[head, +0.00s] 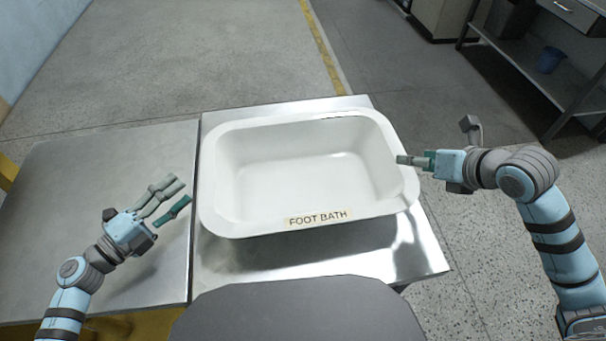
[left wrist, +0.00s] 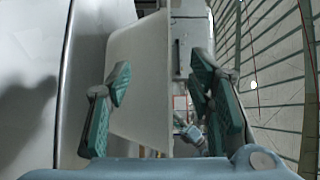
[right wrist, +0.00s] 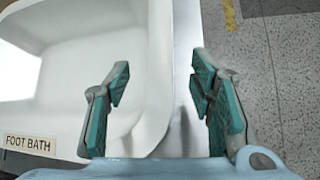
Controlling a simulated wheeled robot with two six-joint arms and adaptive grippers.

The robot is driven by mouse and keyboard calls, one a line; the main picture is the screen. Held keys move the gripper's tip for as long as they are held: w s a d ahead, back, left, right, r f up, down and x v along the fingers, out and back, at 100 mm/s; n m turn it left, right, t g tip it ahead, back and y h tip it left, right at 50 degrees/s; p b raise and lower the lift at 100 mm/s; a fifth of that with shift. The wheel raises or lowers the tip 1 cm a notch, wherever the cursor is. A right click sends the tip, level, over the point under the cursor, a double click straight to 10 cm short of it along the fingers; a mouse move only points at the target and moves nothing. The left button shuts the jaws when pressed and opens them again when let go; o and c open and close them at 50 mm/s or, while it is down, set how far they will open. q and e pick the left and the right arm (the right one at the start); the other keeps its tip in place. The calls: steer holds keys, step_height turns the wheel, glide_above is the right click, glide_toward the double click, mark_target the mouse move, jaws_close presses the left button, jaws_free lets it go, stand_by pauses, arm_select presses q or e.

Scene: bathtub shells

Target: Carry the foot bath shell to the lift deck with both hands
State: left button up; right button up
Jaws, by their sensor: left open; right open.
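The white foot bath shell (head: 305,165) sits upright on a shiny metal table, its FOOT BATH label facing me. My left gripper (head: 182,191) is open and empty, left of the shell and apart from it. In the left wrist view the shell's side (left wrist: 140,80) shows in the gap between the fingers. My right gripper (head: 408,160) is open at the shell's right rim. In the right wrist view the rim (right wrist: 158,75) shows between its fingers; I cannot tell whether they touch it. A flat grey surface with yellow below, probably the lift deck (head: 90,190), lies left.
The metal table (head: 330,262) adjoins the grey surface along a narrow seam. The grey surface is bare. A metal shelf (head: 530,85) with a blue bin (head: 550,59) stands at the upper right. Concrete floor with a yellow line (head: 322,45) is open beyond the table.

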mark_target(217, 162)
arm_select(q)
steer(key=x, duration=0.9)
steer(key=shift+w+d, duration=0.1)
arm_select(e)
steer(key=x, duration=0.9)
steer(key=shift+a, duration=0.1)
arm_select(q)
jaws_close()
arm_select(e)
steer(key=c, duration=1.2)
